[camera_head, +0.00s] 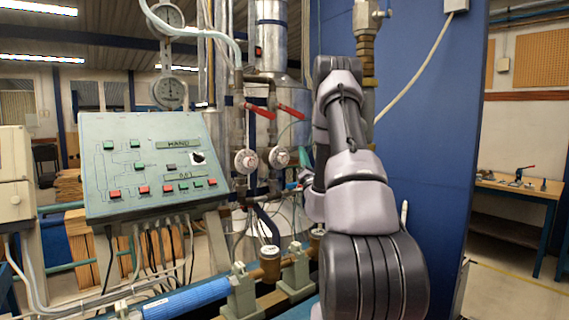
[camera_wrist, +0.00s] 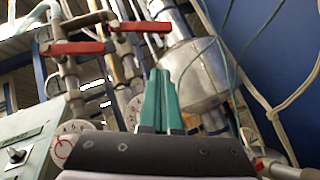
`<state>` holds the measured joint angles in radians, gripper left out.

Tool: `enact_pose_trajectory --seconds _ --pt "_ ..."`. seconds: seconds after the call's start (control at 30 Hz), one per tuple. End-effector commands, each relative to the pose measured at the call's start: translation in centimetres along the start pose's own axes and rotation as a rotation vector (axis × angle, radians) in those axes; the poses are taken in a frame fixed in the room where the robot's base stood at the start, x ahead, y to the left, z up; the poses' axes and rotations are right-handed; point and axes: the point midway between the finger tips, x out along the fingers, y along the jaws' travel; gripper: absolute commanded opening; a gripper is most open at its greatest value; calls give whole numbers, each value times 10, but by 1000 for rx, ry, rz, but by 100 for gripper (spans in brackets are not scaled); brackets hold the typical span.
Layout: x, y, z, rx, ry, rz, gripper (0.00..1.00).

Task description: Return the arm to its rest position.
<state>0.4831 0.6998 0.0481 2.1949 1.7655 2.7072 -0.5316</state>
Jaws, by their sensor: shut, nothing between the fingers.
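My arm (camera_head: 355,200) reaches forward and up from the lower right of the head view, in front of the blue panel. My gripper (camera_wrist: 160,98) shows in the wrist view as two teal fingers side by side, shut and with nothing between them. They point up toward a metal vessel (camera_wrist: 197,78) and appear apart from it. In the head view my gripper is mostly hidden behind the arm.
A control panel (camera_head: 150,165) with red and green buttons stands at left. Red valve handles (camera_head: 258,110) and round dials (camera_head: 246,161) are close left of my arm. A blue panel (camera_head: 430,150) stands behind it at right. A workbench (camera_head: 515,188) is farther right.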

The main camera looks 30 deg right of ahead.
Motion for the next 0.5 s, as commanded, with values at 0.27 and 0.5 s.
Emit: enact_pose_trajectory --seconds 0.27,0.5 --pt "5 17 -1 5 22 46 0" --pt "22 162 -5 15 216 450 0"
